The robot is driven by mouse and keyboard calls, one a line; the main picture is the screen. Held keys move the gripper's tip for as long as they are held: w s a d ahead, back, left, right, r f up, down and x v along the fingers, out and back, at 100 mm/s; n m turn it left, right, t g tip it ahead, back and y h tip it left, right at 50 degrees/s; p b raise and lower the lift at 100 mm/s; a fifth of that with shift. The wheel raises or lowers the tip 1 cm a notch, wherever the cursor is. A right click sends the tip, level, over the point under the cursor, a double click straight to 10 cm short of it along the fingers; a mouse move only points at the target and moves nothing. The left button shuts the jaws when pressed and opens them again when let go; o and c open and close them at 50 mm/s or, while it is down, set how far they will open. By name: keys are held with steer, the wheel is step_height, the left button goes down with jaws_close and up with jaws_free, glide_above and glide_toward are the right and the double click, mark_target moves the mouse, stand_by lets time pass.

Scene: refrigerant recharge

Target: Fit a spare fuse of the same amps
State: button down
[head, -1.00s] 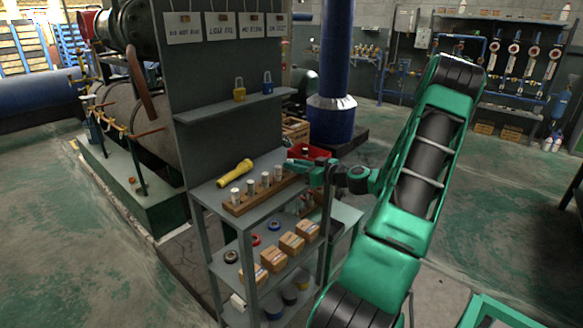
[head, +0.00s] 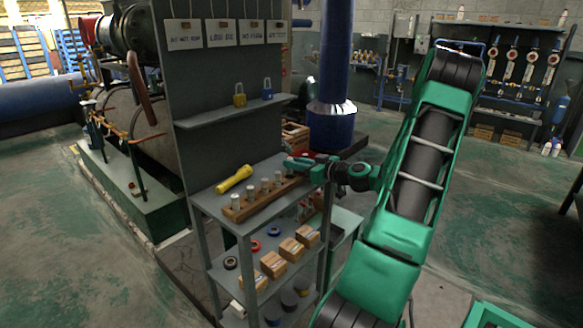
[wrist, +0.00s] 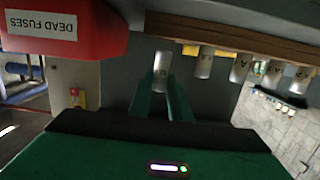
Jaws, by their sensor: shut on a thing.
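My gripper (wrist: 163,92) is shut on a pale cylindrical fuse (wrist: 162,68) in the wrist view; its marking is too small to read. In the head view my gripper (head: 290,162) is over the cabinet's upper shelf, near the right end of the wooden fuse rack (head: 258,208). The rack holds several upright pale fuses (head: 252,194) in a row. The same rack (wrist: 225,35) shows along the top of the wrist view, with lettered fuses (wrist: 241,68) beside the held one. The red dead fuses bin (wrist: 60,32) is at upper left there.
A yellow flashlight (head: 234,179) lies on the shelf left of the rack. Two padlocks (head: 253,92) stand on the ledge above, below hanging tags (head: 220,32). Small boxes (head: 290,250) and tape rolls fill the lower shelf. A blue pillar (head: 331,110) stands behind.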

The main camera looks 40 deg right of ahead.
steer(key=s, duration=0.8)
steer(key=shift+d, duration=0.35)
stand_by(0.4)
stand_by(0.5)
